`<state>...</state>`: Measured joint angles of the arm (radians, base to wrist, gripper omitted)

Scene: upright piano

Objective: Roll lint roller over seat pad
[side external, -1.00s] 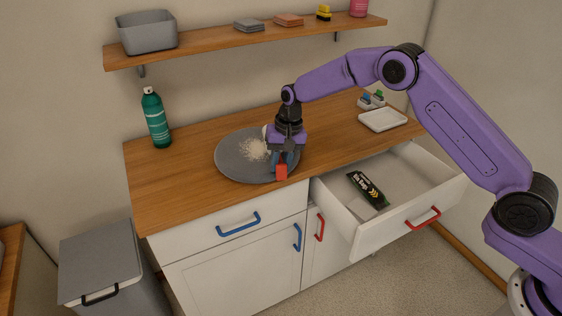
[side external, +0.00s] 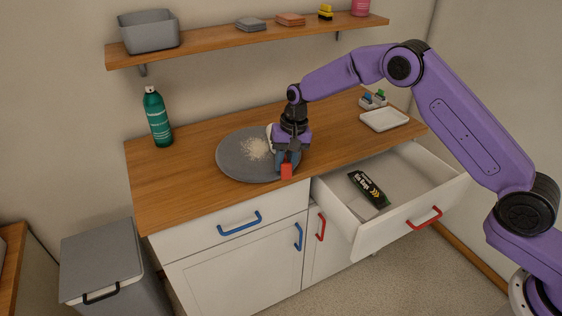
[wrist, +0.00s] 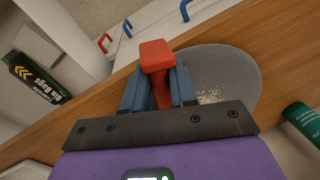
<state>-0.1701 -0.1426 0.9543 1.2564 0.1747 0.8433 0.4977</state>
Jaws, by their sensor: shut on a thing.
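The seat pad (side external: 232,165) is a round grey disc lying flat on the wooden counter. A pale patch of lint (side external: 256,148) lies near its middle. My gripper (side external: 287,161) is over the pad's right side, shut on the red handle of the lint roller (side external: 286,171). A bit of white, probably the roller head, shows just left of the gripper; the rest is hidden. In the wrist view the red handle (wrist: 156,58) sits between the blue fingers, with the pad (wrist: 225,75) beyond. I cannot tell whether the roller touches the pad.
A green spray bottle (side external: 157,118) stands at the counter's back left. A white tray (side external: 384,120) is at the right. The open drawer (side external: 400,170) holds a black packet (side external: 368,188). A shelf (side external: 230,45) runs above.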

